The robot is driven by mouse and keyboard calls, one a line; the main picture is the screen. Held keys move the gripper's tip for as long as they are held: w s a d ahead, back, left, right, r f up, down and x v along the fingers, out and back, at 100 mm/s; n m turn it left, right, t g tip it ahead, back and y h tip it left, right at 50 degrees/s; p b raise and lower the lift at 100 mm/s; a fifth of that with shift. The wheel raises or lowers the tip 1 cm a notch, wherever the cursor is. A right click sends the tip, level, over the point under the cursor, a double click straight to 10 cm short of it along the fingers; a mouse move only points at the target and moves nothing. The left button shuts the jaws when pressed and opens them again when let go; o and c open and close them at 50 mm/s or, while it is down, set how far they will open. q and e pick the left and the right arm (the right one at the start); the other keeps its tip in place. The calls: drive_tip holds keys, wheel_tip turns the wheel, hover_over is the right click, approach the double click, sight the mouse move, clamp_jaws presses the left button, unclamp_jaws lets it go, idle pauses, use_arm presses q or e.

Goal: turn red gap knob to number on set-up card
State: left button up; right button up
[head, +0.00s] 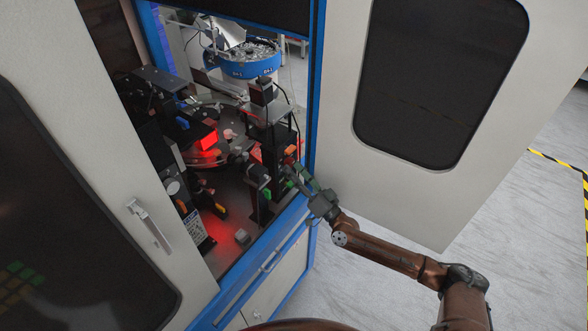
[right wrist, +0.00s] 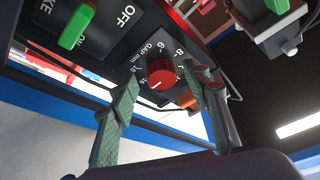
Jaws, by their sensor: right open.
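The red gap knob (right wrist: 161,74) sits on a black panel in the right wrist view, below the words GAP mm and among white scale numbers. A pale mark shows at its lower left; I cannot tell for sure which number it meets. My right gripper (right wrist: 163,82) is open, with one green-grey finger on each side of the knob in the picture, and I cannot tell whether they touch it. In the head view the right gripper (head: 303,182) is at the cabinet opening's right edge. A small white printed card (head: 194,228), perhaps the set-up card, is too small to read.
A green switch (right wrist: 77,27) beside the word OFF is left of the knob. An orange part (right wrist: 187,98) is just below right of it. The open cabinet door (head: 400,180) stands to the right. A blue bowl feeder (head: 248,68) and a red-lit turntable lie deeper inside.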

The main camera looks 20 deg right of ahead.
drive_tip(key=v, duration=1.1)
